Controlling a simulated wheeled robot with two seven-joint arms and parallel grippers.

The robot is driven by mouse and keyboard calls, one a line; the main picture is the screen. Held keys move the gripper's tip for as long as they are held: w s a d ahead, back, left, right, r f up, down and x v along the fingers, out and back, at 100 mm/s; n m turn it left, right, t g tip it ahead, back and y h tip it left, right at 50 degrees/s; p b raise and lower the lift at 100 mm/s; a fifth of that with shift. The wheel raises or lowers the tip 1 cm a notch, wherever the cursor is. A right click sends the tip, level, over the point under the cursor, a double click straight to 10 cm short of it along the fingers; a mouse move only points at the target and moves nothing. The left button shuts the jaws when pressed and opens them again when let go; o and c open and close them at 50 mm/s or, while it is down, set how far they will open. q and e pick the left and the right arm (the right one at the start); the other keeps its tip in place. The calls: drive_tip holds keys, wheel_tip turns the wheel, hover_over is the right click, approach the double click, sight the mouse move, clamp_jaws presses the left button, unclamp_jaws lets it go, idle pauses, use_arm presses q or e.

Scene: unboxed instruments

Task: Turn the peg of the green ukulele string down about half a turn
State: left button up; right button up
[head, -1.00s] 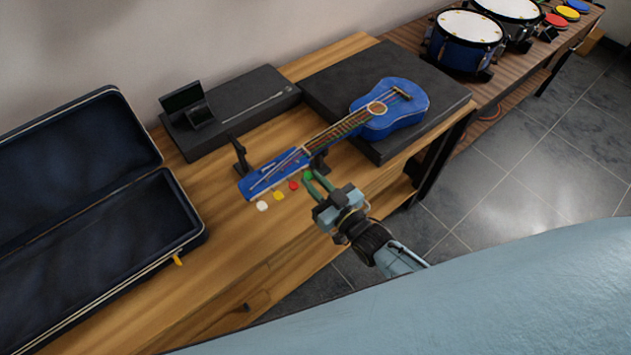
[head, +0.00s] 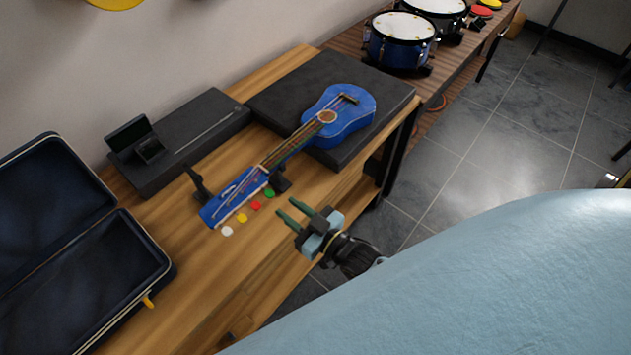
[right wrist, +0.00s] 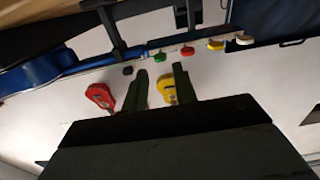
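The blue ukulele (head: 345,128) lies with its body on a black slab and its headstock (head: 232,199) toward the left. Along the near edge of the headstock are the white peg (head: 227,231), yellow peg (head: 242,218), red peg (head: 256,205) and green peg (head: 269,192). My right gripper (head: 288,208) is open and empty, a short way to the near right of the green peg. In the right wrist view the green peg (right wrist: 159,57) shows just beyond the gap between the open fingers (right wrist: 160,70). My left gripper is out of view.
An open dark case (head: 140,265) stands at the left of the wooden table. A black box with a small device (head: 137,140) is behind the headstock. Black supports (head: 197,183) flank the neck. The black slab (head: 285,95) lies under the body. Drums stand at the back right.

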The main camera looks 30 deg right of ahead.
drive_tip(key=v, duration=0.8)
drive_tip(key=shift+s, duration=0.3)
drive_tip(key=shift+d, duration=0.15)
drive_tip(key=s+d+f+m+g+h+b, duration=0.1)
drive_tip(key=s+d+f+g+h, duration=0.2)
drive_tip(key=f, duration=0.8)
drive_tip(key=s+d+f+g+h+b, duration=0.1)
drive_tip(key=s+f+g, duration=0.3)
drive_tip(key=f, duration=0.7)
drive_tip(key=s+d+f+g+h, duration=0.1)
drive_tip(key=s+f+g, duration=0.3)
drive_tip(key=s+f, duration=0.3)
drive_tip(key=s+d+f+g+h, duration=0.1)
drive_tip(key=s+f+g, duration=0.4)
drive_tip(key=s, duration=0.9)
wheel_tip(320, 180, down, 2)
drive_tip(key=shift+s+f+m+b, duration=0.1)
drive_tip(key=shift+s+m+b, duration=0.2)
drive_tip(key=shift+s+b, duration=0.1)
